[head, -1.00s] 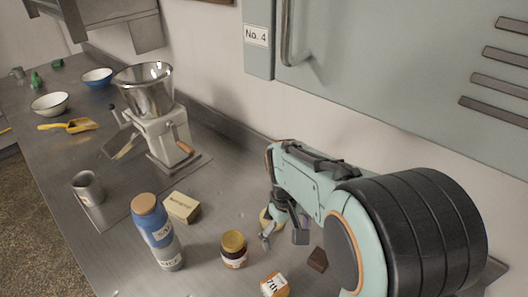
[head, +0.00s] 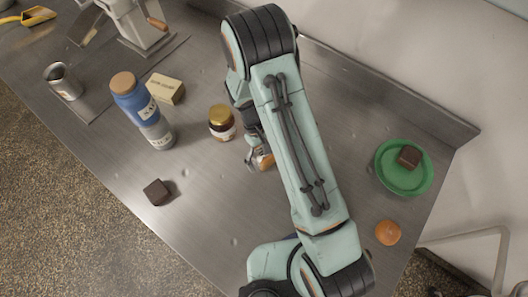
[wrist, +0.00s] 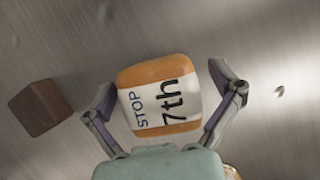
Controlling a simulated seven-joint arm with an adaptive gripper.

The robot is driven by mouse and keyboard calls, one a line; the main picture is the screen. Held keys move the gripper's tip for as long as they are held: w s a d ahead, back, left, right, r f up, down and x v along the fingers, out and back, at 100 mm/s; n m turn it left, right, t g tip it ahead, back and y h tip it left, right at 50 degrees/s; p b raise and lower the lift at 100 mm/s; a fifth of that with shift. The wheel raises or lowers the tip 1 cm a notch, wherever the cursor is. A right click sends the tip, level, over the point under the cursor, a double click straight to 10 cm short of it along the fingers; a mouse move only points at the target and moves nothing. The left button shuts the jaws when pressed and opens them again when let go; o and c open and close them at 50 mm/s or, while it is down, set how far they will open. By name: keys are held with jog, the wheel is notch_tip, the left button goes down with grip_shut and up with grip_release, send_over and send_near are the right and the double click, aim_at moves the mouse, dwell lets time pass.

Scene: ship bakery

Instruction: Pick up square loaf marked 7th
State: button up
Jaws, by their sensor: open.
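The square loaf marked 7th (wrist: 150,75) is orange-brown with a white band reading "STOP" and "7th". It lies on the metal counter in the wrist view. My gripper (wrist: 163,88) is open, with one finger on each side of the loaf. I cannot tell whether either finger touches it. In the head view my gripper (head: 256,160) is low over the counter, right of the gold-lidded jar. A small part of the loaf (head: 265,160) shows beside the fingers there; my arm hides the rest.
A brown block (wrist: 40,107) lies left of the gripper in the wrist view. A gold-lidded jar (head: 222,124), blue bottle (head: 137,105) and cream block (head: 165,89) stand left. A dark cube (head: 157,192) lies near the front edge. A green plate (head: 395,182) and orange bun (head: 388,233) are right.

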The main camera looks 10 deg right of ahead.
jog(key=shift+c, duration=0.3)
jog(key=c, duration=1.2)
jog(key=shift+r, duration=0.15)
